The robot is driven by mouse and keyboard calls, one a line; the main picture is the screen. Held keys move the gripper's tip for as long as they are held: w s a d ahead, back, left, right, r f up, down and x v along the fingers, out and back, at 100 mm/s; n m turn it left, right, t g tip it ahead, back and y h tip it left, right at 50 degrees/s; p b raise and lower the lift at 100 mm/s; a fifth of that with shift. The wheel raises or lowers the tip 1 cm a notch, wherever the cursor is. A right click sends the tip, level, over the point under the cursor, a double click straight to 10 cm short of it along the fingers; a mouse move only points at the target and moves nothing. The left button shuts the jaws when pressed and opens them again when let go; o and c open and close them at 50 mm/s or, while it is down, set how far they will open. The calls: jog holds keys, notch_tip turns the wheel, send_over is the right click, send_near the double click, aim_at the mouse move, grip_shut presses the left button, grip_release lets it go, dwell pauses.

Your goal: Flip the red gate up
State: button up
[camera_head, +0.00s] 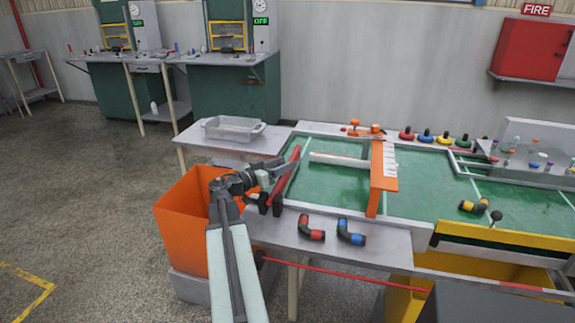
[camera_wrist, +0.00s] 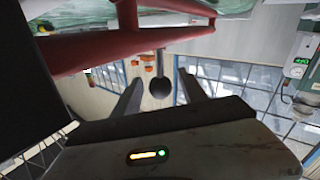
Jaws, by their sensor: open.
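The red gate (camera_head: 285,181) is a long red bar slanting along the left end of the green-topped table. In the wrist view the red gate (camera_wrist: 115,45) crosses the top of the picture as red bars. A dark ball knob (camera_wrist: 160,88) on a short grey rod stands out from it. My gripper (camera_head: 289,167) reaches over the gate from the left. In the wrist view its two fingers are apart, one on each side of the knob, with gaps between; I cannot tell the depth. The knob is not clear in the head view.
An orange bin (camera_head: 190,217) stands below my arm. An orange gate (camera_head: 383,180) stands upright across the green table (camera_head: 425,178). Red-black (camera_head: 311,228) and blue-black (camera_head: 351,232) elbow pieces lie on the front ledge. A grey tray (camera_head: 232,129) sits behind my gripper.

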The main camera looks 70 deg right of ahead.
jog(key=shift+x, duration=1.25)
grip_shut()
jog(key=shift+a, duration=0.1)
